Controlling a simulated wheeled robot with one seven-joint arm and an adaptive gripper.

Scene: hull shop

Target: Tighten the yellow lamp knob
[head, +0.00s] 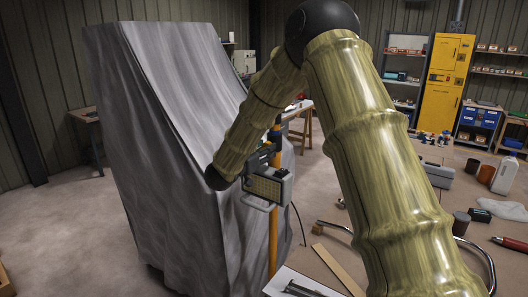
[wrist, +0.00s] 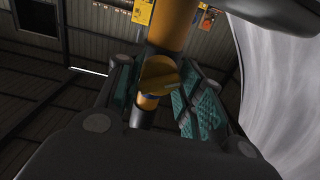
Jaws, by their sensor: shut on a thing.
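The yellow lamp knob (wrist: 160,74) sits on the orange-yellow lamp pole (wrist: 171,30), near the middle of the wrist view. My gripper (wrist: 161,92) has its teal-padded fingers on either side of the knob and is shut on it. Exact pad contact is dark and hard to see. In the head view, the lamp (head: 268,186), a boxy grey head with a yellowish grid face, is on the upright pole (head: 273,240). The knob and my fingertips cannot be made out in that view.
A large grey draped shape (head: 170,150) stands close on the left of the lamp. A workbench (head: 395,180) with a bent metal tube (head: 483,252), a bottle (head: 504,176) and tools lies at right. A yellow cabinet (head: 443,85) stands at the back. Open floor lies at left.

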